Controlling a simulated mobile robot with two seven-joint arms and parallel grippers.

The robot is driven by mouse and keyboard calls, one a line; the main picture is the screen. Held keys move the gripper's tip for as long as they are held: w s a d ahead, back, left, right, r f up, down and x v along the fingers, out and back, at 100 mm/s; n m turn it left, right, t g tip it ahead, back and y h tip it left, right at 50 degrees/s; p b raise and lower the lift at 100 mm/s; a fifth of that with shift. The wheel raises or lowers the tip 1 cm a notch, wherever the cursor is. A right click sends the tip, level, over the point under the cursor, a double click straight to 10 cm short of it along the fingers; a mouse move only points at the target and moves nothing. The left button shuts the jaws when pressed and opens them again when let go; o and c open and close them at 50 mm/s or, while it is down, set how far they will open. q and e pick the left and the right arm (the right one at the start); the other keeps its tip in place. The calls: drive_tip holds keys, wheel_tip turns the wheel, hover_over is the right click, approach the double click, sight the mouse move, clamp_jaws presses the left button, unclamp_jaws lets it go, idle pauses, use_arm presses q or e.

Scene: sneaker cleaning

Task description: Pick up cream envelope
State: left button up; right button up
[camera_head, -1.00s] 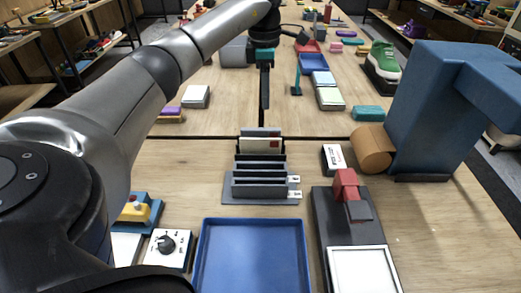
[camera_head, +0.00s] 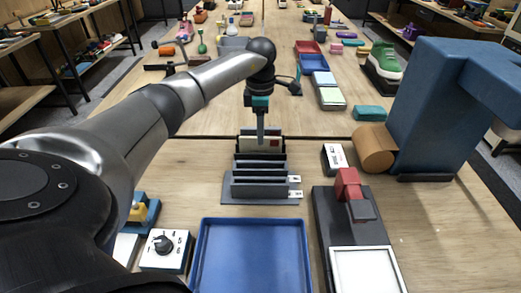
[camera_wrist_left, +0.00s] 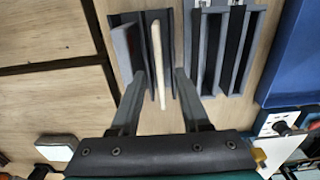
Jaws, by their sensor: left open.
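The cream envelope (camera_head: 247,142), with a red mark, stands upright in the rear slot of a grey slotted rack (camera_head: 262,188). In the left wrist view the cream envelope (camera_wrist_left: 158,60) shows edge-on as a thin pale strip between dark walls. My left gripper (camera_head: 261,141) points down over the rear of the rack, in front of part of the envelope. In the left wrist view the left gripper (camera_wrist_left: 160,76) is open, one finger on each side of the envelope, with gaps visible. My right gripper is not in view.
A blue tray (camera_head: 252,222) lies in front of the rack. A dark press with a red block (camera_head: 346,181) and a tall blue machine (camera_head: 425,115) stand to the right. A white dial box (camera_head: 166,249) is at front left. Bare table lies left of the rack.

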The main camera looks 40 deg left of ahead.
sight(261, 149)
use_arm(q)
wheel_tip(261, 149, down, 3)
drive_tip(key=shift+r, duration=0.15)
drive_tip(key=shift+c, duration=0.2)
clamp_jaws()
idle(0.3)
